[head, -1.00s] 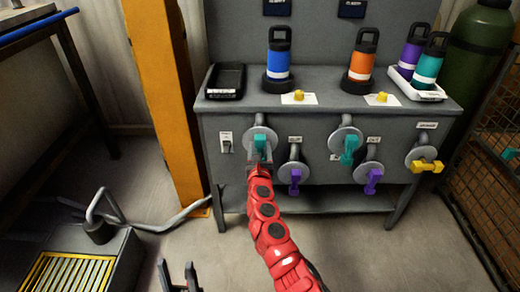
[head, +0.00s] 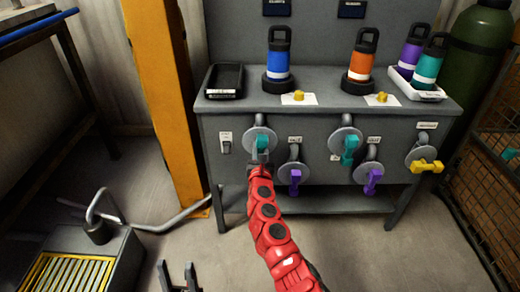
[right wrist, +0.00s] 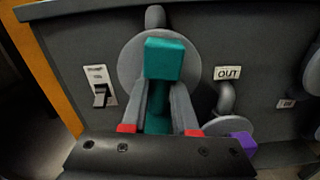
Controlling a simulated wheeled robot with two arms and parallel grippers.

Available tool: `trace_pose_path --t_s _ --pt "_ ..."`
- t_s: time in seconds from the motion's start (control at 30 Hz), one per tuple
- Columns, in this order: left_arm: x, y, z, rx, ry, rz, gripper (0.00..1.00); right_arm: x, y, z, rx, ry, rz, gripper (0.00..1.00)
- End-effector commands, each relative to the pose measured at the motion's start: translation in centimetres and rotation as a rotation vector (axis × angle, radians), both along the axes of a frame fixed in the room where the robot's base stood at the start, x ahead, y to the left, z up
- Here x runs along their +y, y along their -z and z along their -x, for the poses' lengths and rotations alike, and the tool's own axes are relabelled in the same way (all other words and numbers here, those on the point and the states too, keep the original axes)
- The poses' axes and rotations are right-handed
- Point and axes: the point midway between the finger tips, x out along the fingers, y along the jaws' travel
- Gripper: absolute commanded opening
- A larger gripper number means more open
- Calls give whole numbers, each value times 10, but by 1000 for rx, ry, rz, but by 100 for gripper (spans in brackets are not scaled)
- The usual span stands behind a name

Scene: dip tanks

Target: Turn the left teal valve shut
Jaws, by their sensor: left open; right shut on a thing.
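The left teal valve (head: 261,143) is on the front panel of the grey bench, its teal handle in front of a round grey flange. In the right wrist view the teal handle (right wrist: 165,58) stands between my two grey fingers. My right gripper (head: 260,159) is shut on this handle; it also shows in the right wrist view (right wrist: 163,95). The lower part of the handle is partly hidden between the fingers. My left gripper (head: 179,278) is open and empty at the bottom edge of the head view, far from the valve.
A second teal valve (head: 348,149), two purple valves (head: 295,176) (head: 372,180) and a yellow valve (head: 425,166) share the panel. A switch (head: 226,145) is left of the held valve. Bottles stand on the bench top (head: 330,100). A yellow post (head: 167,100) stands at left.

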Motion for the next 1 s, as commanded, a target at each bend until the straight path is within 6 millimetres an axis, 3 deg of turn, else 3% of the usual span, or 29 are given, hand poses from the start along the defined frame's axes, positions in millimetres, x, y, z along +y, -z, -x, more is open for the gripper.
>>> trace_pose_path --t_s 1.0 --pt "0 34 0 0 0 0 50 -8 10 0 1 2 -954 0"
